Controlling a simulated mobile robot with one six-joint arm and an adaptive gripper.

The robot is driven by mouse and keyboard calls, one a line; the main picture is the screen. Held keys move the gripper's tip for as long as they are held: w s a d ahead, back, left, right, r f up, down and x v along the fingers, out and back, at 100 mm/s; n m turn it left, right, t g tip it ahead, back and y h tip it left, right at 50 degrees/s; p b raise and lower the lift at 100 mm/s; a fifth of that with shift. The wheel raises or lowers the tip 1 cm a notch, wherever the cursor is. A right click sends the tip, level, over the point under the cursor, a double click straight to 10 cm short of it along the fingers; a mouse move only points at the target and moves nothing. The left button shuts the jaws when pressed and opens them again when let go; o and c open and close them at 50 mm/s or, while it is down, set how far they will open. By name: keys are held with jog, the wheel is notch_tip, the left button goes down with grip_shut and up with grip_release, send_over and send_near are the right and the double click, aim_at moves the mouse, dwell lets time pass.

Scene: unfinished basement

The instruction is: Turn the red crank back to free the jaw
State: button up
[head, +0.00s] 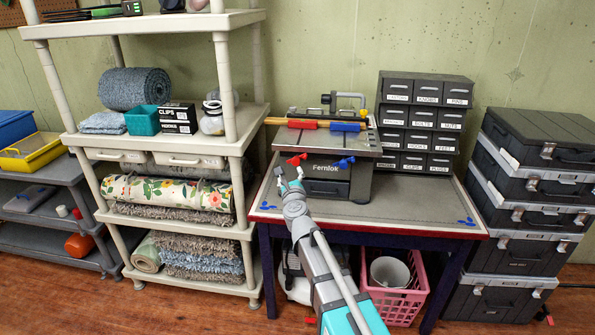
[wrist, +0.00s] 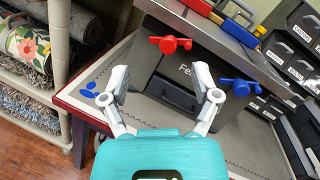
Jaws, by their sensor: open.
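The red crank (head: 297,160) sits on the front left of the dark Fernlok bench machine (head: 325,185). In the wrist view the red crank (wrist: 170,45) is beyond and between my fingertips, with a gap to them. A blue crank (head: 346,163) is on the same front face, to the right; it also shows in the wrist view (wrist: 240,86). On the machine's top lie a red jaw bar (head: 302,124) and a blue bar (head: 346,126). My gripper (wrist: 168,85) is open and empty, just in front of the machine; in the head view (head: 290,184) it is below the red crank.
The machine stands on a workbench (head: 420,212) with free surface at the front and right. Labelled drawers (head: 427,115) stand at the back right. A cream shelf (head: 247,150) is close on the left, stacked black cases (head: 525,215) on the right.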

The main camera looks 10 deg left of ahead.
aim_at(296, 163)
jog(key=f+m+h, duration=0.1)
jog(key=m, duration=0.2)
jog(key=f+m+h+b, duration=0.1)
jog(key=m+h, duration=0.1)
jog(key=m, duration=0.1)
jog(key=w+f+m+h, duration=0.1)
jog(key=m, duration=0.1)
jog(key=shift+a+f+m+h+b, duration=0.2)
jog(key=shift+m+h+b, duration=0.2)
jog(key=shift+w, duration=0.1)
jog(key=w, duration=1.3)
jog(key=shift+w+d, duration=0.25)
jog(key=shift+w, duration=0.05)
jog(key=shift+c, duration=0.2)
grip_shut()
